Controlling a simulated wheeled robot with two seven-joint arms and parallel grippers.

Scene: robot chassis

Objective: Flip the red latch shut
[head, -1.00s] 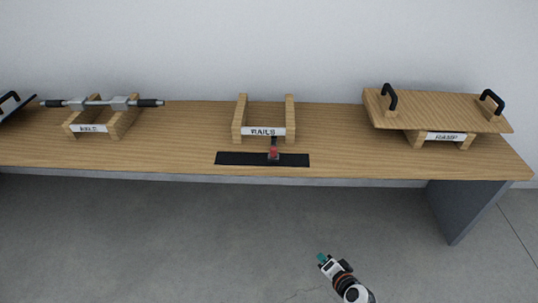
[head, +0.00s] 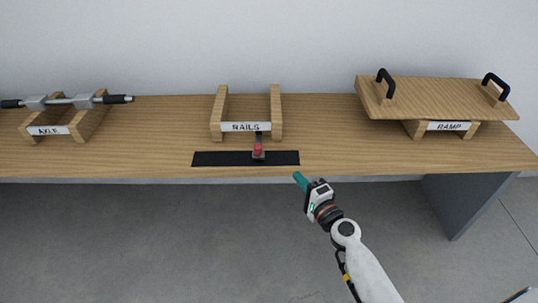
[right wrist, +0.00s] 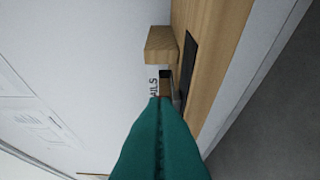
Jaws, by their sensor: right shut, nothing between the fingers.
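The red latch (head: 258,150) stands on a black strip (head: 225,159) near the front edge of the table, in front of the wooden rails stand (head: 218,116). Its dark lever points up and back toward the "RAILS" label. My right gripper (head: 298,177) has teal fingers, shut and empty, just off the table's front edge, right of and below the latch in the head view. In the right wrist view the shut teal fingers (right wrist: 160,140) point at the rails stand (right wrist: 162,45) and hide most of the latch. My left gripper is out of view.
The wooden table (head: 330,150) has free room on both sides of the strip. An axle (head: 75,101) rests on its stand at the left. A ramp board (head: 435,97) with two black handles sits at the right. A pale wall is behind.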

